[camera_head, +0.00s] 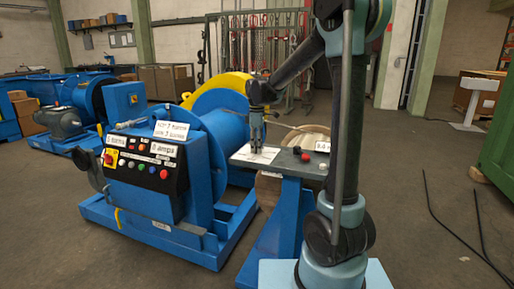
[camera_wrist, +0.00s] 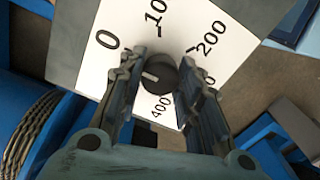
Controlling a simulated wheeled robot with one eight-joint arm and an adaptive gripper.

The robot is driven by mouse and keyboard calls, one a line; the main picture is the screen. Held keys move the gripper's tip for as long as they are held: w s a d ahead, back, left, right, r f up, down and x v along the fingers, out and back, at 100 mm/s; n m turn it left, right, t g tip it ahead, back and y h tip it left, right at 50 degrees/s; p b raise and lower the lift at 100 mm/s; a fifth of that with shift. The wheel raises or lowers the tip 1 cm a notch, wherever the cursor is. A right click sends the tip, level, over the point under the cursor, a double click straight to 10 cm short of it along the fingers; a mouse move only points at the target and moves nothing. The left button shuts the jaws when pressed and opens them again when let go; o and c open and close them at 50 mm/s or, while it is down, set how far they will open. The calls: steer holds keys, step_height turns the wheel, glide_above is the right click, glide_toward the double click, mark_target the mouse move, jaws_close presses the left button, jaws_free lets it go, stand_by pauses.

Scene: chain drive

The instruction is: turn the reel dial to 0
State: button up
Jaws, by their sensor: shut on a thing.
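The reel dial is a dark round knob (camera_wrist: 158,75) with a short white mark on its left part. It sits on a white scale card (camera_wrist: 84,72), printed 0 at upper left, then numbers including 200 at upper right and 400 below the knob. The mark faces left, toward the left finger, apart from the printed 0; its exact reading is unclear. My gripper (camera_wrist: 160,88) has a finger on each side of the knob and is shut on it. In the head view my gripper (camera_head: 256,148) points down at the card (camera_head: 252,156), and the knob is hidden.
The card lies on a grey panel on a blue stand (camera_head: 285,215). A blue winch with a control box (camera_head: 145,180) stands close at left.

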steer(key=shift+w+d, duration=0.1)
steer(key=o, duration=1)
steer(key=shift+o, duration=0.2)
step_height(320, 180, up, 12)
